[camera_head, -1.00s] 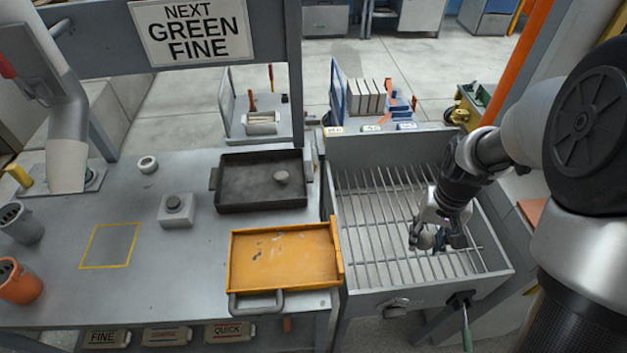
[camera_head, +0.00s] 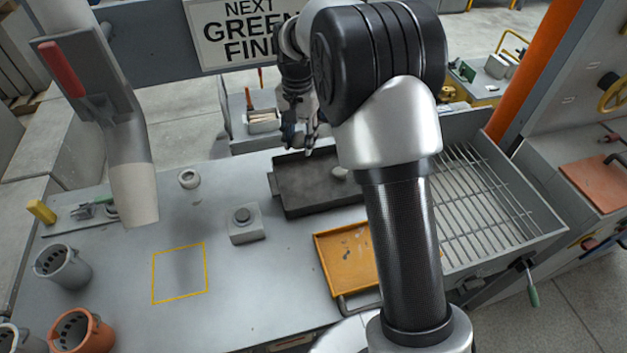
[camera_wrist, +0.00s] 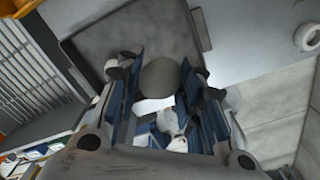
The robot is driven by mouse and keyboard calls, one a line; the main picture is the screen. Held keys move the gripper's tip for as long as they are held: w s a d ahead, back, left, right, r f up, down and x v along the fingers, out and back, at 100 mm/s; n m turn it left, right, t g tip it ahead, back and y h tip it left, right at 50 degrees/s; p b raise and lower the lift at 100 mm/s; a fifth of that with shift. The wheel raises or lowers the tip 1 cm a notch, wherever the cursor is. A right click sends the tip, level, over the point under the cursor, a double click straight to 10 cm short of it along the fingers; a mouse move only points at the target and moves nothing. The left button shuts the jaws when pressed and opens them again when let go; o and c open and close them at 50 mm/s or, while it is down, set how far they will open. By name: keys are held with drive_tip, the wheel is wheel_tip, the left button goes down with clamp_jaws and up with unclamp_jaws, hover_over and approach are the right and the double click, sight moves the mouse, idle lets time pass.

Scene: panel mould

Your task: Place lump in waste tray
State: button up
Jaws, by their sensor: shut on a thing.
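The held lump is hard to make out in the head view. An orange tray (camera_head: 340,262) sits nearer, partly hidden by my arm. No label shows which tray is for waste.
A barred grate (camera_head: 490,210) in a grey box is at right, with a green-handled lever (camera_head: 532,290). A button box (camera_head: 243,222), a white ring (camera_head: 189,179) and a yellow-outlined square (camera_head: 180,272) are at left. The bench between them is clear.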

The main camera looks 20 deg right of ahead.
sight(302, 186)
drive_tip(key=shift+w+d+r+m, duration=0.2)
drive_tip(key=shift+w+r+m, duration=0.15)
drive_tip(key=shift+w+r, duration=0.1)
drive_tip(key=shift+w+d+r+m, duration=0.15)
drive_tip(key=shift+w+r+m, duration=0.2)
drive_tip(key=shift+w, duration=0.1)
wheel_tip(302, 186, down, 20)
drive_tip(key=b, duration=0.5)
drive_tip(key=shift+w+r, duration=0.1)
drive_tip(key=shift+w, duration=0.05)
drive_tip(key=shift+r, duration=0.1)
drive_tip(key=o, duration=0.6)
drive_tip(key=shift+f, duration=0.25)
drive_tip(key=o, duration=0.5)
drive_tip(key=shift+r, duration=0.1)
